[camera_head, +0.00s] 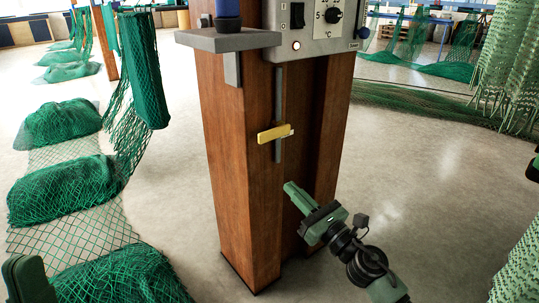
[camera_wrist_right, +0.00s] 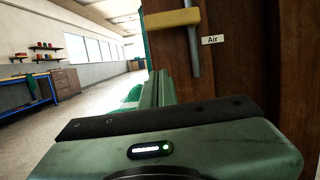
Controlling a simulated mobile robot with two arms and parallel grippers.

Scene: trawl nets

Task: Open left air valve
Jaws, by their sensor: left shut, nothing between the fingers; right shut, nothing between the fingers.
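The air valve's yellow handle (camera_head: 274,134) is on a thin grey vertical pipe (camera_head: 278,100) on the front of the wooden post. The handle lies crosswise to the pipe, nearly level. It also shows at the top of the right wrist view (camera_wrist_right: 173,19), with the pipe (camera_wrist_right: 193,45) and a white "Air" label (camera_wrist_right: 213,40) beside it. My right gripper (camera_head: 289,187) is shut and empty, below and slightly right of the handle, apart from it. My left gripper (camera_head: 27,279) is partly in view at the lower left corner, shut, far from the valve.
The wooden post (camera_head: 225,170) carries a grey control box (camera_head: 315,28) with a switch and dial, and a small grey shelf (camera_head: 228,40) to its left. Green nets (camera_head: 65,185) lie and hang at the left; more hang at the right (camera_head: 505,65). The floor right of the post is clear.

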